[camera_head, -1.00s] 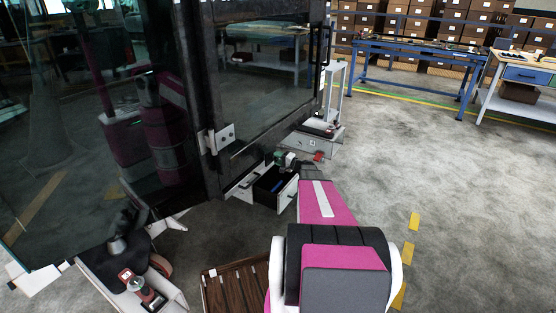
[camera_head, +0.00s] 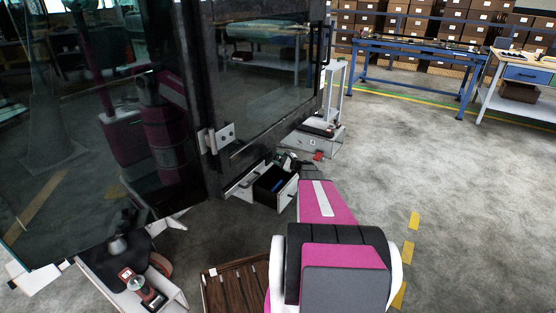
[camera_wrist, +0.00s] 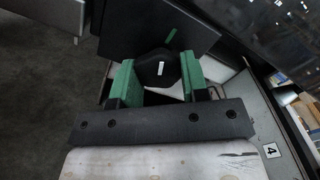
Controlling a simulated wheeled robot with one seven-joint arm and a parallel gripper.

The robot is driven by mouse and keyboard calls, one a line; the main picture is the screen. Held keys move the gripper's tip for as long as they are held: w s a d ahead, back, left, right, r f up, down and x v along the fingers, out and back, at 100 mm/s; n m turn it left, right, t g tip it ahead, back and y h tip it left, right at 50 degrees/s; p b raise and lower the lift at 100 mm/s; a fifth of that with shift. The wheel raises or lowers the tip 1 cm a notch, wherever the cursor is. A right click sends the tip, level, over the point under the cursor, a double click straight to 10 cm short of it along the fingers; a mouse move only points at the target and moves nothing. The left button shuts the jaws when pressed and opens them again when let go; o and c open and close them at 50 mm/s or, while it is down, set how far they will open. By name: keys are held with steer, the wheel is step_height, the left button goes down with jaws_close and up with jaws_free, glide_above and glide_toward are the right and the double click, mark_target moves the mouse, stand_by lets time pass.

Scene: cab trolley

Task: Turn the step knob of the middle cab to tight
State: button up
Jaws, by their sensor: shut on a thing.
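The step knob (camera_wrist: 158,68) is black with a white mark on its face. In the wrist view it sits between the two green fingers of my gripper (camera_wrist: 157,78), which is shut on it. A green mark (camera_wrist: 170,36) shows on the dark panel beyond the knob; the knob's white mark stands close to upright below it. In the head view my gripper (camera_head: 285,160) is small and dark beside the middle cab's glazed door (camera_head: 262,70), above an open step box (camera_head: 262,192). The knob itself is hidden there.
A nearer step with a red-and-grey device (camera_head: 148,292) and a wooden slatted step (camera_head: 235,287) lie at the lower left. A further step (camera_head: 325,128) stands beyond. A label reading 4 (camera_wrist: 271,150) is at the wrist view's right. The floor (camera_head: 465,210) at right is clear.

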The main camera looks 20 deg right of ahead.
steer(key=shift+f+m, duration=0.1)
steer(key=shift+m, duration=1.9)
steer(key=o, duration=0.9)
steer(key=shift+s, duration=0.15)
steer(key=v, duration=1)
steer(key=shift+s+d, duration=0.25)
